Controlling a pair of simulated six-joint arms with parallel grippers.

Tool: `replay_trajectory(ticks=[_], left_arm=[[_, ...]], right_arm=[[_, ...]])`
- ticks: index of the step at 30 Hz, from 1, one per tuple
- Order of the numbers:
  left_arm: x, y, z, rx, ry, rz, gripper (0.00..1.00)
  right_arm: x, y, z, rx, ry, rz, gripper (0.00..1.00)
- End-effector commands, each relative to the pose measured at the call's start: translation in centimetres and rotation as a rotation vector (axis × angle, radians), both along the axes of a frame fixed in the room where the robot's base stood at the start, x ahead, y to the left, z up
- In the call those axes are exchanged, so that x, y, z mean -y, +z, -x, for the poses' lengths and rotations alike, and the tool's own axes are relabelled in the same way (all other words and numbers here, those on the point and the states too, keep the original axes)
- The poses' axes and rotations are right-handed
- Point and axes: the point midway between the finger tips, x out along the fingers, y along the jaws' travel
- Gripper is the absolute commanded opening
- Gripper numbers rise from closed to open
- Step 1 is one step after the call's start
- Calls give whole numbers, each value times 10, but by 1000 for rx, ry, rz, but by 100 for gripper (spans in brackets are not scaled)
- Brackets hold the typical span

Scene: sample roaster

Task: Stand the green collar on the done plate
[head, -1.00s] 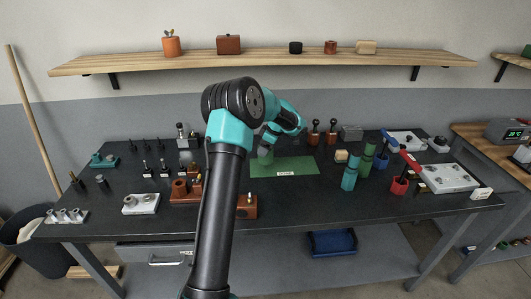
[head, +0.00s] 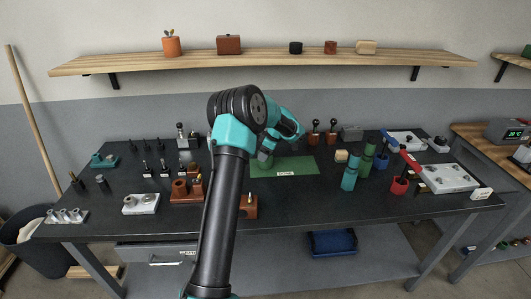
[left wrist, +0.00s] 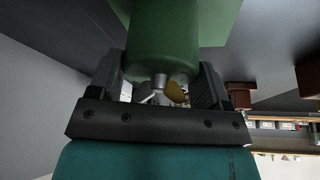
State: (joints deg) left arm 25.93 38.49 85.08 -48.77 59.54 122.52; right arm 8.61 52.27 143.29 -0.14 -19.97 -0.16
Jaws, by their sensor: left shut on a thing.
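My left gripper (head: 266,151) is shut on the green collar (head: 263,161), a green cylinder. In the left wrist view the collar (left wrist: 165,42) sits between the two fingers of the gripper (left wrist: 160,66). The done plate, a flat green plate (head: 300,164) with a small white label at its front edge, lies at the middle of the bench. The collar is at the plate's left part and looks upright. I cannot tell whether its lower end touches the plate. My forearm hides part of the bench left of the plate. My right gripper is not in view.
A brown block (head: 248,207) lies in front. The plate's right part is clear.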

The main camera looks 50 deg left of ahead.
Motion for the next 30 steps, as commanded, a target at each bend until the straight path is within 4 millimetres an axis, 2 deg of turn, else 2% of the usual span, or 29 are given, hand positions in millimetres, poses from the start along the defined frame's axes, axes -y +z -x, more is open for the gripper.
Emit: replay_trajectory(ticks=[8,9,16,25,30], left_arm=[[0,-3,0,0,0,0,33],[0,-3,0,0,0,0,75],[0,-3,0,-1,0,0,97],[0,-1,0,0,0,0,97],[4,10,-2,0,-1,-1,97]], right_arm=[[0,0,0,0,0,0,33],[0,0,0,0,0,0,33],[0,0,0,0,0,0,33],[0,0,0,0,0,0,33],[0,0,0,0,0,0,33]])
